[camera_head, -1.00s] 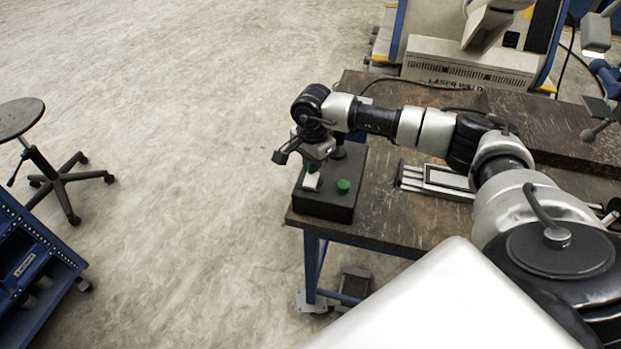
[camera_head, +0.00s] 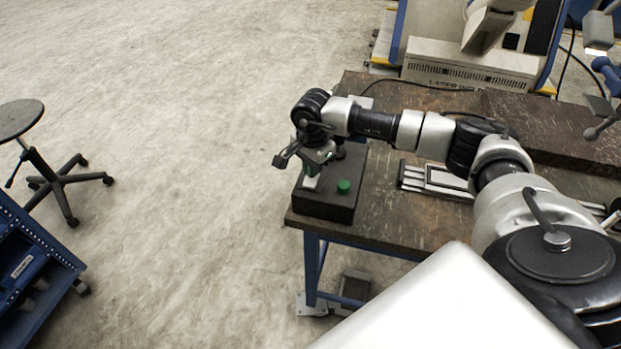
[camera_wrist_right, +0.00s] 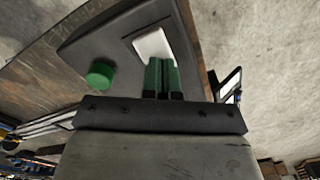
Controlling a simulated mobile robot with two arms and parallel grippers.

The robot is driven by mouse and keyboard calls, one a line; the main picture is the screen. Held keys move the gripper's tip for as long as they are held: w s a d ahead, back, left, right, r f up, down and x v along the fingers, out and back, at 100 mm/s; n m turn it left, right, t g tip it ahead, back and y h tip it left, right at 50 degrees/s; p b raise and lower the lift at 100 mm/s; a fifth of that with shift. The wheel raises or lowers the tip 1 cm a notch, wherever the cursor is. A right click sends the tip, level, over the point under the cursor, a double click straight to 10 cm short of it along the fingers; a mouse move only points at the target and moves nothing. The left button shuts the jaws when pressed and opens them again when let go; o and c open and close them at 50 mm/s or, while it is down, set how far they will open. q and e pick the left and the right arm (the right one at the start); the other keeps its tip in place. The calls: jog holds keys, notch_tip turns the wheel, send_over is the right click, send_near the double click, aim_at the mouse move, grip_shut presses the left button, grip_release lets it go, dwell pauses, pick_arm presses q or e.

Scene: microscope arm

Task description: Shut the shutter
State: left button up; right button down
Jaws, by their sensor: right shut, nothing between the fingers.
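A black control box (camera_head: 322,205) sits on the near left corner of the workbench. It carries a white rocker switch (camera_wrist_right: 153,43) and a round green button (camera_head: 344,186), which also shows in the wrist view (camera_wrist_right: 100,74). My right gripper (camera_wrist_right: 161,66) has its two green fingers together, with nothing between them. The fingertips are at the lower edge of the white switch in the wrist view; whether they touch it I cannot tell. In the head view the right gripper (camera_head: 312,168) hangs over the switch and mostly hides it. My left gripper is out of view.
The worn workbench (camera_head: 400,220) holds a framed flat plate (camera_head: 440,180) right of the box. A large machine (camera_head: 470,65) stands behind. A grey lamp-like head (camera_head: 598,32) is at upper right. A stool (camera_head: 45,160) and blue cabinet (camera_head: 35,265) stand left, with open floor between.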

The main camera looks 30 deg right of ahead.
jog(key=shift+s+f, duration=0.1)
jog(key=shift+f, duration=0.2)
jog(key=shift+r+p, duration=0.35)
jog(key=shift+r, duration=0.45)
jog(key=shift+r+p, duration=1.45)
jog(key=shift+r, duration=1.3)
